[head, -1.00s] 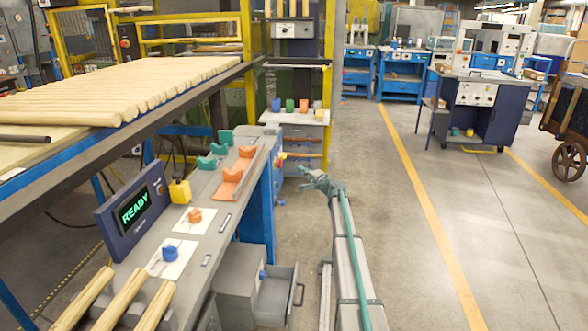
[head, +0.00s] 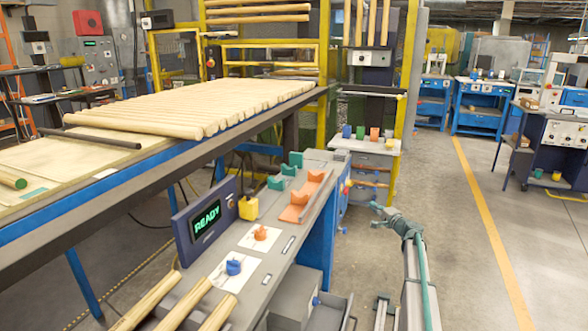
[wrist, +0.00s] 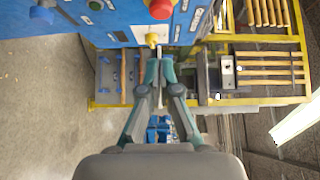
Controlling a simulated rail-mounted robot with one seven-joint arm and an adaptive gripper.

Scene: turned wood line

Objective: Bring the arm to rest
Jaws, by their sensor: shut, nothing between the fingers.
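My gripper (head: 378,209) is at the end of my arm in the head view, over the open floor to the right of the workbench (head: 290,208). It points away from the bench's near end and holds nothing. In the wrist view the two teal fingers of my gripper (wrist: 159,68) meet at their tips, in front of a blue panel (wrist: 115,18) with a red button. Whether the tips touch anything there cannot be told.
A drawer (head: 335,312) stands open under the bench, left of my arm. The bench holds a READY display (head: 206,217), orange rests and wooden rods. A long table of rods (head: 190,105) fills the left. Clear floor (head: 465,240) lies to the right.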

